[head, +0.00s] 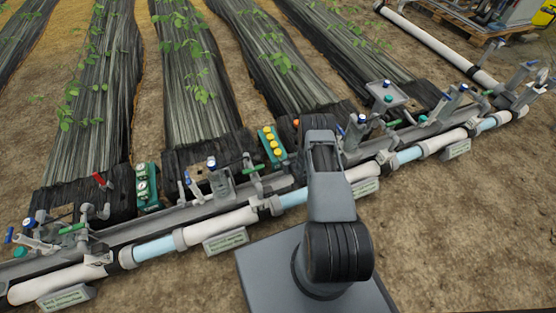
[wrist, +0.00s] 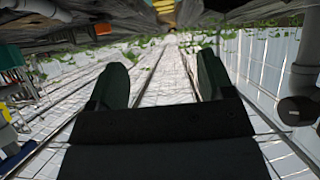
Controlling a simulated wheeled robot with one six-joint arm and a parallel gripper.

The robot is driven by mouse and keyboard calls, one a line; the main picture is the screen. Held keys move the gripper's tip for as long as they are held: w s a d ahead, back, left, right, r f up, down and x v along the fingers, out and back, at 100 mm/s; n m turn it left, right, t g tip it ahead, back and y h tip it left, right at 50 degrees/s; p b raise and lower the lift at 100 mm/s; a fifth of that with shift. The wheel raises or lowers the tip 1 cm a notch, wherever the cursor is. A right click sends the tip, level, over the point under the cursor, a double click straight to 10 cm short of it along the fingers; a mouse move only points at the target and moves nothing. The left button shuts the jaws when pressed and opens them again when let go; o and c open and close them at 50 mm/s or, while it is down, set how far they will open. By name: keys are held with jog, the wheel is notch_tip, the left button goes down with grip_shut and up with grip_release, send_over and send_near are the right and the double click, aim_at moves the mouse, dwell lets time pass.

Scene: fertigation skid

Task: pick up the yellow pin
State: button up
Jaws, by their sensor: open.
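I cannot make out a separate yellow pin for certain in either view. In the head view a teal block with a row of yellow round tops (head: 271,146) stands on the channel just left of my arm. In the wrist view a small yellow piece (wrist: 6,115) shows at the left edge, too cropped to identify. My gripper (wrist: 161,74) is open, with two dark fingers wide apart and nothing between them. A pale lined surface lies beyond the fingers. In the head view my gripper is hidden behind my arm.
A white and clear pipe (head: 237,219) runs across the front, with valves and fittings along the channel behind it. A small tray (head: 387,96) stands right of my arm. In the wrist view a grey pipe fitting (wrist: 298,85) stands close on the right. Bare soil lies at lower right.

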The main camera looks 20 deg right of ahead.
notch_tip(320, 180, down, 3)
jog(key=b, duration=0.4)
send_near(279, 153)
jog(key=x, duration=0.3)
jog(key=shift+w+f, duration=0.2)
jog(key=shift+f, duration=0.15)
jog(key=shift+w+f+b, duration=0.15)
jog(key=shift+w+b, duration=0.2)
jog(key=shift+w, duration=0.05)
jog(key=b+x, duration=0.3)
jog(key=shift+w+a+f, duration=0.1)
jog(key=shift+w+f, duration=0.2)
jog(key=shift+w+f+b, duration=0.2)
jog(key=shift+w+b, duration=0.25)
jog(key=shift+w, duration=0.25)
jog(key=shift+c, duration=0.3)
jog(key=c, duration=0.9)
